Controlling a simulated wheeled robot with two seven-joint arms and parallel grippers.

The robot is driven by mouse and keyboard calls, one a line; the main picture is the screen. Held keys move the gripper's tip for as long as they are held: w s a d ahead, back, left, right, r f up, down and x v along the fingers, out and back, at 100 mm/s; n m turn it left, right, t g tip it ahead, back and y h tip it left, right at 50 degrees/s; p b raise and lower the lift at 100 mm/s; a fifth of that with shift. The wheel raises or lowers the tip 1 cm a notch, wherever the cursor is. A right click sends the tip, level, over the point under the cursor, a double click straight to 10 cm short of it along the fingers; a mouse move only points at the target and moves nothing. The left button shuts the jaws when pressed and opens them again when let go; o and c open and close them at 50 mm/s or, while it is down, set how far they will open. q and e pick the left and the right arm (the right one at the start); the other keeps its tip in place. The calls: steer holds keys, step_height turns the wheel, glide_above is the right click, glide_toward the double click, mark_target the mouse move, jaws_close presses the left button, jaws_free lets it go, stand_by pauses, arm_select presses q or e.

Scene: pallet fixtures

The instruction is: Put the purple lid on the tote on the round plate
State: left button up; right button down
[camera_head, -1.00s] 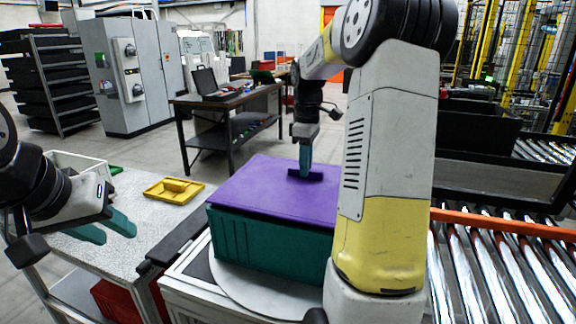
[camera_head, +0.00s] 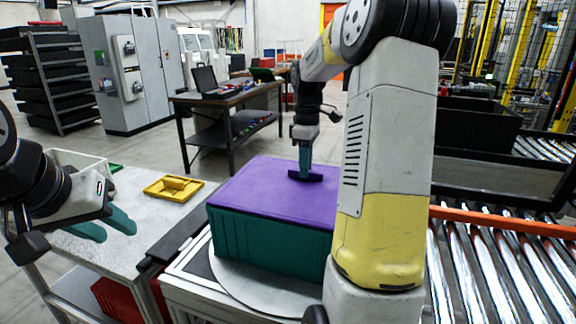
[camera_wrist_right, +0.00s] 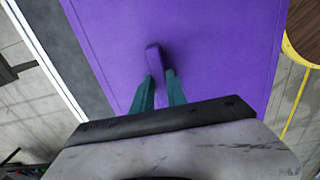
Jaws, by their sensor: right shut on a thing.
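The purple lid (camera_head: 266,190) lies flat over the top of the teal tote (camera_head: 270,237), its edges close to the tote's rim. The tote stands on the round grey plate (camera_head: 246,284). My right gripper (camera_head: 305,176) is above the lid, its fingers shut on the lid's handle. In the right wrist view the purple handle (camera_wrist_right: 154,60) sits between the teal fingertips (camera_wrist_right: 160,82). The lid's right part is hidden behind my right arm. My left gripper (camera_head: 112,227) is open and empty, out to the left over the grey table.
A roller conveyor (camera_head: 500,262) with an orange rail runs at the right. A dark workbench (camera_head: 228,96) stands further back.

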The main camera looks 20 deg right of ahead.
steer(key=shift+f, duration=0.15)
steer(key=c, duration=1.3)
jaws_free()
steer(key=shift+o, duration=0.2)
step_height(320, 180, up, 7)
steer(key=shift+r, duration=0.4)
